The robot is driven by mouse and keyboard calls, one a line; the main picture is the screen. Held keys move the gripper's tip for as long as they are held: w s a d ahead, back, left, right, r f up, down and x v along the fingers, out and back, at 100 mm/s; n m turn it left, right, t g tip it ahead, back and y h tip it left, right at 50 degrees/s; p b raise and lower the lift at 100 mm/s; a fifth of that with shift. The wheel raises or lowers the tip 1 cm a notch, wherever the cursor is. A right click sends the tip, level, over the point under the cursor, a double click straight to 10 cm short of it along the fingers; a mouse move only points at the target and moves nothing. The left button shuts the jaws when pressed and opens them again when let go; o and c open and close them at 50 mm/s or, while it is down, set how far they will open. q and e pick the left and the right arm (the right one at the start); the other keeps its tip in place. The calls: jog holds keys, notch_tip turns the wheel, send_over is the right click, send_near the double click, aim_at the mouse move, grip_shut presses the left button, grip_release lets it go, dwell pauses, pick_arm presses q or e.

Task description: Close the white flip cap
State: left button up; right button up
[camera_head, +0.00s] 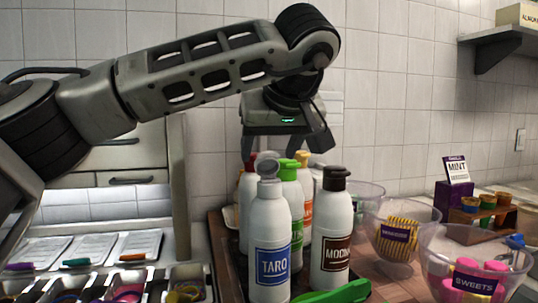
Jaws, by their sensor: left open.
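A white bottle labelled TARO (270,240) stands upright at the front left of a bottle group. Its pale grey-white flip cap (268,170) has a small round lid part on top that looks raised; the exact angle is hard to tell. My left gripper (284,148) points down above the bottles, a little above and behind the TARO cap in the picture. It is open, its two fingers spread wide, with nothing between them. It appears apart from the caps. My right gripper is not in view.
A brown-capped MOCHA bottle (331,235) stands right of TARO. Bottles with green (288,180), orange and red caps crowd behind. A bright green object (338,293) lies in front. Glass bowls (393,240) stand to the right, topping trays (130,285) to the left.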

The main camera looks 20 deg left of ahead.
pick_arm(q)
jog(key=shift+w+a+f, duration=0.3)
jog(key=shift+w+f, duration=0.1)
jog(key=shift+f, duration=0.05)
jog(key=c, duration=1)
